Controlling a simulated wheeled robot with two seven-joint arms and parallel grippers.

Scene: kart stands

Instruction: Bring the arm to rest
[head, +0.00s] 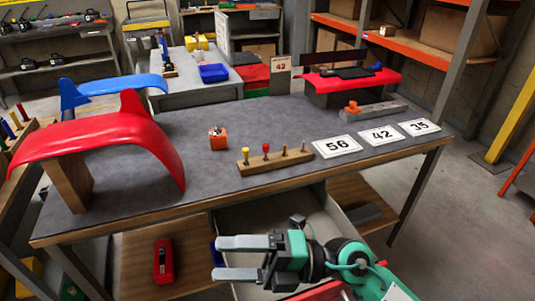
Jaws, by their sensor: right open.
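My right arm (375,280) comes in from the bottom right corner, in green and black. Its gripper (218,258) points left, with its two grey fingers apart and nothing between them. It is in front of the grey workbench (400,151), over the bench's lower level, and appears clear of the bench edge. My left arm and gripper are not in view.
A red object (163,261) lies on the lower shelf.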

